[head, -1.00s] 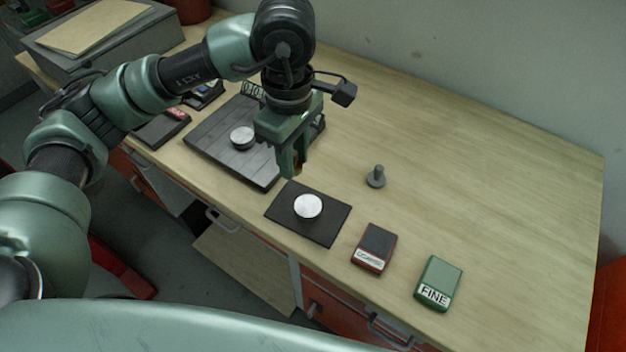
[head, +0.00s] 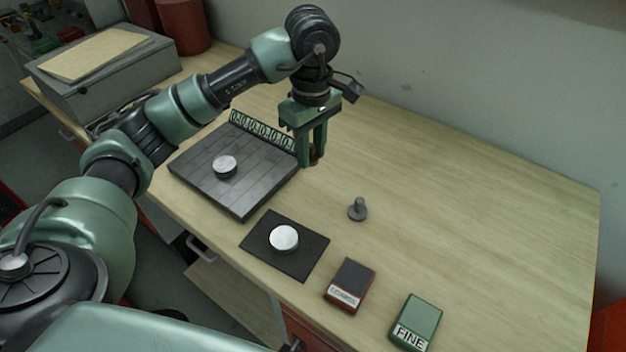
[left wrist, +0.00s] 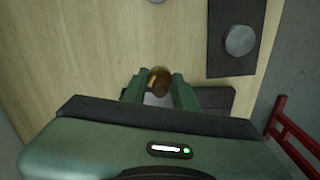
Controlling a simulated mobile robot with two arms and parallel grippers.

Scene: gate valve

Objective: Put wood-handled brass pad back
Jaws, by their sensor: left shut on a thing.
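My left gripper (head: 311,162) is shut on a brown wood handle, taken to be the wood-handled brass pad (left wrist: 158,78). In the head view the fingers mostly hide it. In the left wrist view its rounded amber-brown top shows between the fingertips, with a pale patch below it. The gripper points down beside the right back corner of the dark gridded plate (head: 210,186). I cannot tell whether the pad touches the table. A silver disc (head: 225,167) sits on the plate. Another silver disc (head: 284,238) sits on a black mat (head: 306,262).
A small grey knobbed piece (head: 357,209) stands right of the mat. A dark-topped red block (head: 351,284) and a green block marked FINE (head: 418,318) lie near the front edge. A numbered strip (head: 262,130) edges the plate's back. The table's right side is clear.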

